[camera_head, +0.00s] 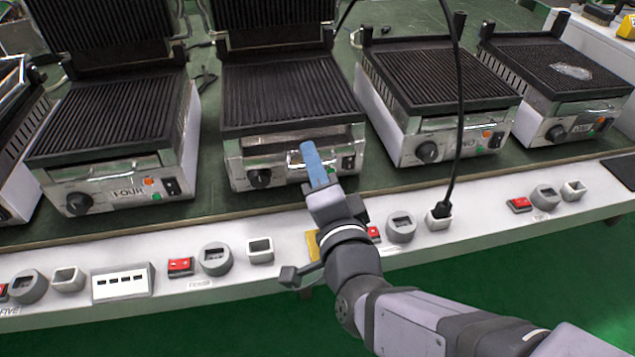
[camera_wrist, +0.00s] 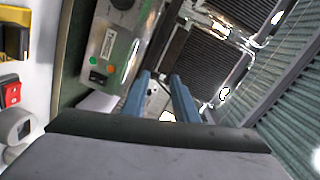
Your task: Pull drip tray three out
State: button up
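The middle grill (camera_head: 290,95), between the ones marked FOUR and TWO, stands with its ribbed lid raised. Its drip tray (camera_head: 268,143) appears as a metal strip in the slot under the ribbed plate, above the control panel. My gripper (camera_head: 308,148) reaches to the right half of this front, its blue fingertips at slot height. In the wrist view, the two fingers (camera_wrist: 160,78) are apart, with a visible gap between them. The grill's front panel (camera_wrist: 116,42) lies left of them. Whether the fingers touch the tray is unclear; they hide part of it.
Grill four (camera_head: 115,130) stands to the left and grill two (camera_head: 440,90) to the right, with narrow gaps between. A black cable (camera_head: 460,100) hangs right of my gripper into a socket (camera_head: 438,218). Red switches and sockets line the white bench front (camera_head: 330,245).

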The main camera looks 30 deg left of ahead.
jog(key=f+n, duration=0.1)
jog(key=n, duration=0.9)
jog(key=d+f+n+h, duration=0.1)
jog(key=f+n, duration=0.1)
jog(key=n, duration=0.9)
jog(key=d+f+n, duration=0.1)
jog(key=n, duration=1)
jog(key=shift+s+d+f+g+h, duration=0.2)
jog(key=shift+d+f+g+h, duration=0.1)
jog(key=shift+g+h, duration=0.1)
jog(key=shift+w+a+r+p, duration=0.15)
jog(key=shift+w+p, duration=0.1)
jog(key=shift+p, duration=0.55)
